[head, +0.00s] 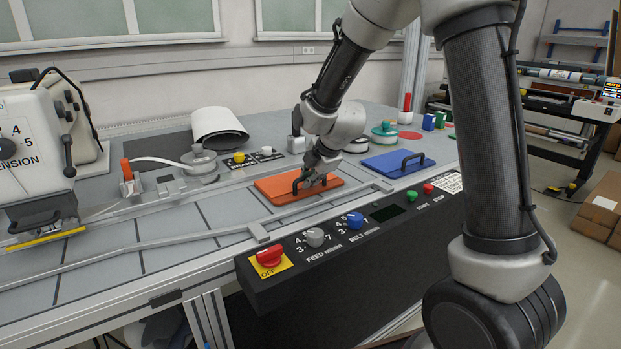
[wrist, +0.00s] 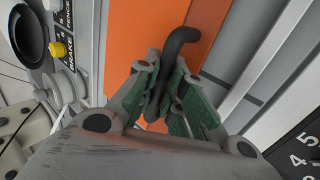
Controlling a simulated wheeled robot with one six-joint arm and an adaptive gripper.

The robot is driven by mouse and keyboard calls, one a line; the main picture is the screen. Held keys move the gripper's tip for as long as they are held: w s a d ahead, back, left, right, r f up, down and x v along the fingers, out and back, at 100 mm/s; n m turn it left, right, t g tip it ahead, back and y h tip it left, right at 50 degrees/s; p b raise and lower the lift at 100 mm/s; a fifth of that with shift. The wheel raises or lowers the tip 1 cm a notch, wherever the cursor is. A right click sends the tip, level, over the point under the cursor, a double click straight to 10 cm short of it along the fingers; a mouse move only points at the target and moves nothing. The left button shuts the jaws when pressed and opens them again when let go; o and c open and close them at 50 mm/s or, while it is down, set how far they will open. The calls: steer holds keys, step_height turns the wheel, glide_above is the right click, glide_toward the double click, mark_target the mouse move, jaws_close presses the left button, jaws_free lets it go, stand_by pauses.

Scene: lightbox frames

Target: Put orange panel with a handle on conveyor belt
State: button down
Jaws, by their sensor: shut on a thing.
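The orange panel (head: 278,189) lies flat on the grey worktable in the head view, just behind the control box. A dark handle (head: 297,183) stands on its top. My gripper (head: 311,180) is over the panel with its fingers down at the handle. In the wrist view, my gripper (wrist: 170,92) is shut on the dark curved handle (wrist: 181,42), with the orange panel (wrist: 133,42) below it. The fingers hide part of the handle. The conveyor belt (head: 113,243) appears as a grey segmented surface at the left, between rails.
A blue panel with a handle (head: 391,164) lies to the right. The black control box (head: 340,240) with knobs runs along the front edge. A grey rail (head: 190,238) crosses the left side. A sewing machine (head: 35,160) stands at far left. The segmented surface is clear.

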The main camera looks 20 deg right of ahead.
steer(key=c, duration=1.5)
jaws_free()
steer(key=shift+r, duration=0.1)
steer(key=v, duration=1.2)
steer(key=s+d+r+m, duration=0.1)
steer(key=s+d+m, duration=0.3)
steer(key=s+m, duration=0.3)
steer(key=s+d+r+m+g+h, duration=0.1)
steer(key=s+d+m, duration=0.3)
steer(key=s+m, duration=0.3)
steer(key=s+d+r+m+g+h, duration=0.1)
steer(key=s+d+m, duration=0.4)
steer(key=s, duration=0.8)
steer(key=m, duration=0.2)
steer(key=shift+s+r+m, duration=0.25)
steer(key=shift+s+m, duration=0.05)
